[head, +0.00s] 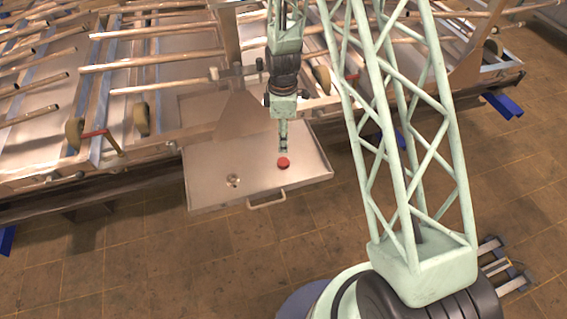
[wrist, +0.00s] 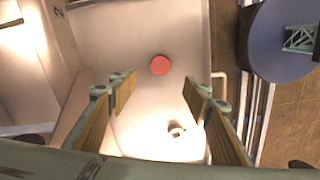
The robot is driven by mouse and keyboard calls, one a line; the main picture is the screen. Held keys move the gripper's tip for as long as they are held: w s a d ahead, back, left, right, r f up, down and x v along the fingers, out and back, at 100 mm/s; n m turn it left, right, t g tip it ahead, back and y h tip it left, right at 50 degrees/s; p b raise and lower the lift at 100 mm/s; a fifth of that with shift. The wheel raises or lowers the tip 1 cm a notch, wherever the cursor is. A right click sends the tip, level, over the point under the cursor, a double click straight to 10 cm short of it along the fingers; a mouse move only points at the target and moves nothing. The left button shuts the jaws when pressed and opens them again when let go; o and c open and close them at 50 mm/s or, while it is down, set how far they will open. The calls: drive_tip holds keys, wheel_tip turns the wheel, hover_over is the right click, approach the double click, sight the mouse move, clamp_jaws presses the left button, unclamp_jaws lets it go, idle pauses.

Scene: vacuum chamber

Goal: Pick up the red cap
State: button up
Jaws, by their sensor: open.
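The red cap (head: 283,163) is a small round disc lying on the pale metal tray (head: 215,190). In the wrist view the cap (wrist: 160,65) sits on the bare tray surface (wrist: 130,30), beyond my fingertips and roughly centred between them. My gripper (head: 283,150) hangs down over the tray, close to the cap in the head view. In the wrist view my gripper (wrist: 158,84) has its two fingers spread wide with nothing between the tips. The exact height of the fingertips above the cap is hard to tell.
A small metal fitting (head: 233,180) stands on the tray left of the cap. The tray has a raised rim and a front handle (head: 266,200). Behind it are copper-coloured pipes (head: 150,62) and an upright plate (head: 238,115). The tray around the cap is clear.

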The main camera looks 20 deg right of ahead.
drive_tip(key=shift+f, duration=0.1)
drive_tip(key=b, duration=0.2)
hover_over(284, 161)
drive_tip(key=shift+a+f, duration=0.2)
drive_tip(key=shift+f, duration=4)
drive_tip(key=shift+s+d+f+b, duration=0.15)
drive_tip(key=shift+f+b, duration=0.5)
drive_tip(key=shift+f, duration=1.95)
drive_tip(key=c, duration=0.8)
